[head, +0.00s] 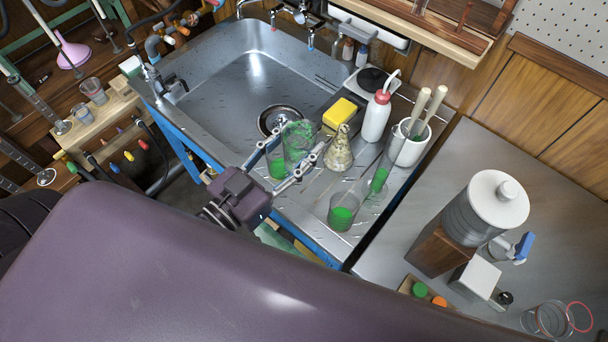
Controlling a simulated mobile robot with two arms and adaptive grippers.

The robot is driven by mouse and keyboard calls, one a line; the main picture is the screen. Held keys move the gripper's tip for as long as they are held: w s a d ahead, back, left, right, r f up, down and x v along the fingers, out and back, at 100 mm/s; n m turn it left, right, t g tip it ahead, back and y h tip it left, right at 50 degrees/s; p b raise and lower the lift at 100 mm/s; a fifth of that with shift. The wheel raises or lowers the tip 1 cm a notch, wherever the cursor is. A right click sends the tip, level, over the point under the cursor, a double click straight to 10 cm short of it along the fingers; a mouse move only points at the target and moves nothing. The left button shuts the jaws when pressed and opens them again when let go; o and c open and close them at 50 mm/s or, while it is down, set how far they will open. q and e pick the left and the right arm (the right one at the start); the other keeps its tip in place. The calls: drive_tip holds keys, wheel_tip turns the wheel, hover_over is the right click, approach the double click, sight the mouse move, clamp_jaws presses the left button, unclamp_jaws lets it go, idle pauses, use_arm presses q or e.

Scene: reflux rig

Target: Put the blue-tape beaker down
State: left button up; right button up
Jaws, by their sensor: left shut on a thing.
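My left gripper (298,144) reaches in over the front of the steel sink unit, its fingers on either side of a clear beaker (299,137) with green smears on its wall. It is shut on this beaker. I see no blue tape on it. Whether its base touches the drainboard (308,203) is unclear. Another glass with green liquid (277,166) shows just left of it, close to the fingers. My right gripper is not in view.
A beaker with green liquid (342,214), a conical flask (339,153), a leaning cylinder (382,172), a yellow sponge (340,112), a white wash bottle (376,117) and a white pot (411,145) crowd the drainboard's right. The sink basin (225,95) is empty.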

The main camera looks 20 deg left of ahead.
use_arm(q)
wheel_tip(320, 180, down, 8)
drive_tip(key=shift+r+b, duration=0.25)
drive_tip(key=shift+b, duration=0.15)
wheel_tip(320, 180, down, 7)
drive_tip(key=shift+r+b, duration=0.2)
drive_tip(key=shift+b, duration=0.25)
drive_tip(key=shift+f, duration=0.65)
drive_tip(key=o, duration=0.9)
drive_tip(key=shift+o, duration=0.2)
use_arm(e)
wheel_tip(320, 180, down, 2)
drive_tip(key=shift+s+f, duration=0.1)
